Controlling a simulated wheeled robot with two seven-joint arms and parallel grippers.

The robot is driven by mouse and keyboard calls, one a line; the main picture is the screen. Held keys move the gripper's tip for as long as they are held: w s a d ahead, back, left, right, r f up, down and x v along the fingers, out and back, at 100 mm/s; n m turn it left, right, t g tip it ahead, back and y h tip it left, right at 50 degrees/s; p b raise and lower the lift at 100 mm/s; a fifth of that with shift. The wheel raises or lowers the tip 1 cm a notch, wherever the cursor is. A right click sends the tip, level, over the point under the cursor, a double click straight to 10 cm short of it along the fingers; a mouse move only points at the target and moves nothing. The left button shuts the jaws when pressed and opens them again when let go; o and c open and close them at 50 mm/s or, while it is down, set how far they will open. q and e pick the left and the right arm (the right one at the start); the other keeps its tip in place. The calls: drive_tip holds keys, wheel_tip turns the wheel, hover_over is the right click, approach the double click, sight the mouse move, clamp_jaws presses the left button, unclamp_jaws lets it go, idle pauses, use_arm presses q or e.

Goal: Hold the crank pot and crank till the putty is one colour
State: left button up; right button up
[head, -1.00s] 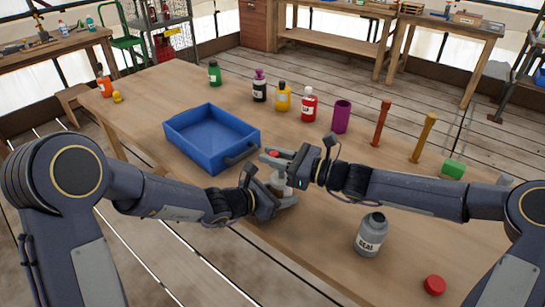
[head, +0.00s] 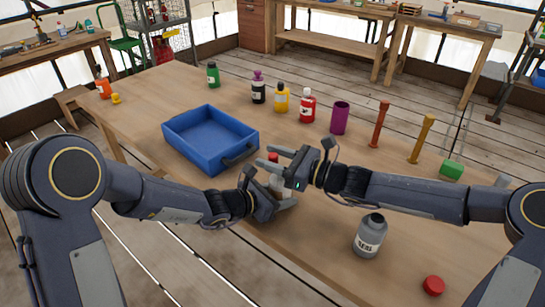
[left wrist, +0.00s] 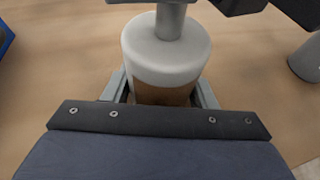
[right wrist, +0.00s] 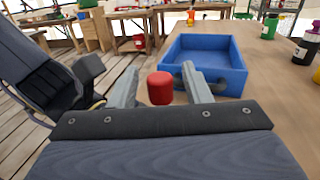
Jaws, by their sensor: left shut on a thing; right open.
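The crank pot stands upright in the left wrist view (left wrist: 166,55), with a pale grey lid, a grey shaft rising from it and a brown band below. My left gripper (head: 283,201) is shut on its body; the gripper's fingers show on both sides of the pot. The red crank knob (head: 273,157) sits above the pot. In the right wrist view the knob (right wrist: 160,88) lies between the open fingers of my right gripper (right wrist: 164,86), with gaps on both sides. My right gripper (head: 287,163) is level with the knob. The putty's colour cannot be judged.
A blue tray (head: 183,150) stands left of the pot. A grey bottle (head: 369,238) and a red cap (head: 433,285) are at the near right. Several bottles, a purple cup (head: 340,118) and a green block (head: 452,169) stand farther back. The table's near edge is close to the pot.

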drive_tip(key=shift+d, duration=0.1)
drive_tip(key=v, duration=1.2)
drive_tip(key=w+n+g+y, duration=0.1)
drive_tip(key=w+n+g, duration=0.5)
drive_tip(key=g, duration=0.3)
drive_tip(key=a, duration=0.7)
drive_tip(key=s+a, duration=0.1)
drive_tip(key=a, duration=0.3)
drive_tip(key=shift+s+a, duration=0.1)
clamp_jaws()
